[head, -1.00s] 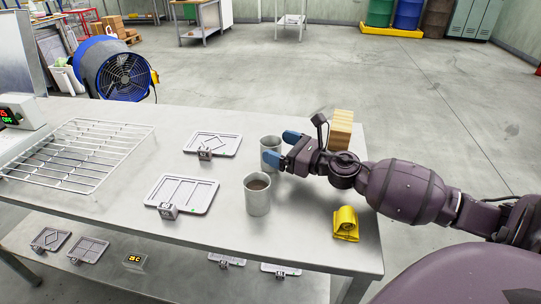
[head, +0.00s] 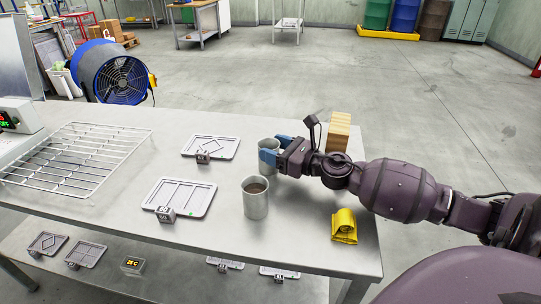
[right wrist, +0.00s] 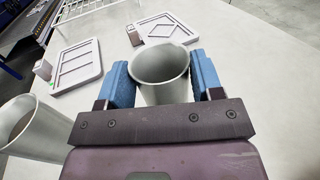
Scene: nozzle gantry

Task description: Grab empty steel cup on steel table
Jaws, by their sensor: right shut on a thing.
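The empty steel cup (head: 268,158) stands upright at the back of the steel table (head: 300,215). In the right wrist view the empty cup (right wrist: 160,72) sits between two blue fingers, its inside bare. My right gripper (head: 272,150) is shut on it, one finger on each side; it also shows in the right wrist view (right wrist: 162,82). A second steel cup (head: 256,199), filled with brown liquid, stands nearer the front; it shows at the left edge of the right wrist view (right wrist: 30,130). My left gripper is not in view.
Two grey trays (head: 180,198) (head: 210,147) with small tag blocks lie left of the cups. A wire rack (head: 75,158) lies further left. A yellow folded cloth (head: 344,226) and a wooden block (head: 339,132) lie near the right edge.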

